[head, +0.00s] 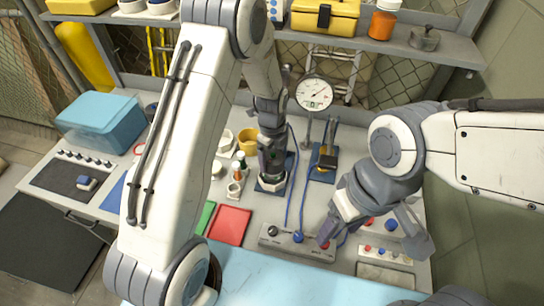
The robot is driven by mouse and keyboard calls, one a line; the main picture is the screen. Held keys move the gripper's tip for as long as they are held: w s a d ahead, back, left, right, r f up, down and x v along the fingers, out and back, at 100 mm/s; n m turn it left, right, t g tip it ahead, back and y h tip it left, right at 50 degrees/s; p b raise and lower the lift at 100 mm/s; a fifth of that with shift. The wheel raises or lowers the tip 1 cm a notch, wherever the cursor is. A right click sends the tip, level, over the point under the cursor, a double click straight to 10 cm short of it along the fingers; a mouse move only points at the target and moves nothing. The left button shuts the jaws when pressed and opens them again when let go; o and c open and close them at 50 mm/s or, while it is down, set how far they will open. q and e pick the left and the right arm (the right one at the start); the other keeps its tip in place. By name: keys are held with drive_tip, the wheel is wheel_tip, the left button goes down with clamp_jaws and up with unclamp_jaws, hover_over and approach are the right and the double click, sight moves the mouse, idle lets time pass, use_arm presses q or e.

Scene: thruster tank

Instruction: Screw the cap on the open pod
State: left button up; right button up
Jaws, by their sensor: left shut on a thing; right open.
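My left gripper (272,165) points straight down over a small blue base plate (262,187) in the middle of the bench. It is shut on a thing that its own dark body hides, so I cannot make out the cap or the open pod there. I cannot tell whether a cap touches a pod. My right gripper (376,236) is open and empty, with its fingers spread above the front right of the bench, near a grey control box (300,244).
A second blue plate with a dark fixture (326,162) stands right of my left gripper. A round gauge (314,93) is behind. Small bottles (238,168), a red mat (229,225) and a blue bin (100,125) lie left. Blue cables cross the bench. A loaded shelf (390,42) spans the back.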

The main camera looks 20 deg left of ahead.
use_arm(q)
drive_tip(key=shift+s+f+m, duration=0.15)
drive_tip(key=shift+s+m, duration=0.2)
drive_tip(key=shift+m, duration=0.55)
drive_tip(key=o, duration=0.8)
drive_tip(key=shift+o, duration=0.8)
drive_tip(key=shift+w, duration=0.1)
